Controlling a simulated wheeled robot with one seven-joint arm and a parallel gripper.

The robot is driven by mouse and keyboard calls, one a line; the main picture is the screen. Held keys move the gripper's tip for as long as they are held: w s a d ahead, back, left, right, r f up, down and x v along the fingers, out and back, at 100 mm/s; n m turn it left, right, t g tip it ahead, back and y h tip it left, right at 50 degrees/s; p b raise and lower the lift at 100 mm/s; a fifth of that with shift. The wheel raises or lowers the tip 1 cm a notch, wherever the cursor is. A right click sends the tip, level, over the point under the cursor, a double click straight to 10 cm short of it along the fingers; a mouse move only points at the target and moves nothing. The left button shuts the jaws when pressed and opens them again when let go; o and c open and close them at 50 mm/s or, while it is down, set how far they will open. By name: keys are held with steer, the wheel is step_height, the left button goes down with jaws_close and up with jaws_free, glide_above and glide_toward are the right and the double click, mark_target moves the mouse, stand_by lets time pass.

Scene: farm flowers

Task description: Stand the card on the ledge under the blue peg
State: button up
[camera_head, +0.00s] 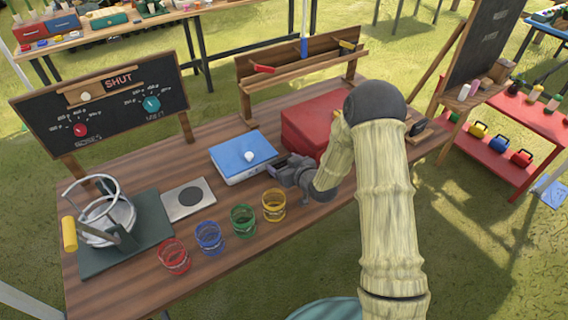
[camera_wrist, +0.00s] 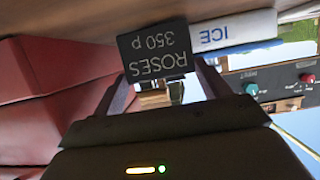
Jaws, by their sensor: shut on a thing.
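The card is a small black sign lettered "ROSES 350 p" (camera_wrist: 155,52), upside down in the wrist view, between my fingertips. My gripper (camera_head: 287,168) is shut on it, low over the table beside the blue-lidded box. I cannot make out the card in the head view. The blue peg (camera_head: 303,46) stands at the middle of the wooden rack at the back of the table, between a red peg (camera_head: 264,69) and a yellow peg (camera_head: 347,45). The ledge (camera_head: 310,69) runs along the rack below the pegs, and no card shows on it.
The blue-lidded ICE box (camera_head: 228,168) is left of my gripper; a red box (camera_head: 305,125) stands behind it, in front of the rack. Several coloured glasses, including a yellow one (camera_head: 273,205), line the front. A small dark item (camera_head: 418,128) stands at the right end.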

steer(key=shift+f, duration=0.2)
steer(key=o, duration=1)
steer(key=shift+r, duration=0.2)
steer(key=b+v, duration=0.1)
steer(key=v, duration=1.1)
